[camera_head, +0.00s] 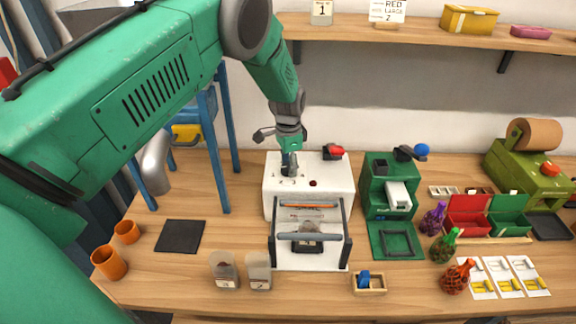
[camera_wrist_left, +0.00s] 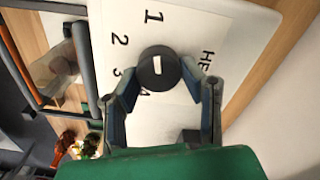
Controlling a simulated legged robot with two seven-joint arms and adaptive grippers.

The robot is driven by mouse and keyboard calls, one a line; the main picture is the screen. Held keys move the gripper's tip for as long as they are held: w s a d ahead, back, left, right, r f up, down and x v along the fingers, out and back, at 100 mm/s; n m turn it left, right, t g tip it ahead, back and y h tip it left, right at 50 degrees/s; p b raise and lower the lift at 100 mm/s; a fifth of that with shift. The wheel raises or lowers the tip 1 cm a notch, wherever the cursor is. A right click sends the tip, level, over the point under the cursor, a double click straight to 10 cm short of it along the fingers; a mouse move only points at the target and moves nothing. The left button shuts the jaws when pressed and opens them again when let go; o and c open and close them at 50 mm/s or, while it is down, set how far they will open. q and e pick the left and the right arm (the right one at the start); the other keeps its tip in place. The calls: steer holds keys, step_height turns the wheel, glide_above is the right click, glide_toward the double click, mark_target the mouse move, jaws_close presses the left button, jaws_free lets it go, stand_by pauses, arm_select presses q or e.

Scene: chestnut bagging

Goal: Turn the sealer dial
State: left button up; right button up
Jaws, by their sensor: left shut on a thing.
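The white sealer (camera_head: 337,178) stands on the table in the middle of the head view, with a hinged grey frame at its front. Its round black dial (camera_wrist_left: 158,73) shows in the wrist view, with a short white mark on its face. Printed numbers 1, 2, 3 and a partly hidden 4 run beside the dial, and cut-off lettering is on its other side. My left gripper (camera_head: 289,168) reaches down onto the sealer's top. In the wrist view my left gripper (camera_wrist_left: 160,84) has its two fingers closed on either side of the dial. My right gripper is not in view.
A green machine (camera_head: 376,205) stands just right of the sealer. Two small containers (camera_head: 224,270) (camera_head: 258,271) sit at the front left. Orange cups (camera_head: 108,262) and a dark mat (camera_head: 180,236) lie further left. A shelf (camera_head: 420,30) runs along the back wall.

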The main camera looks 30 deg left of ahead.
arm_select(q)
steer(key=shift+s+a+f, duration=0.25)
steer(key=shift+s+a, duration=0.1)
steer(key=shift+a, duration=0.05)
steer(key=shift+d, duration=0.4)
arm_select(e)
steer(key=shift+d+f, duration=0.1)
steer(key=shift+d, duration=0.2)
arm_select(q)
steer(key=shift+a, duration=0.15)
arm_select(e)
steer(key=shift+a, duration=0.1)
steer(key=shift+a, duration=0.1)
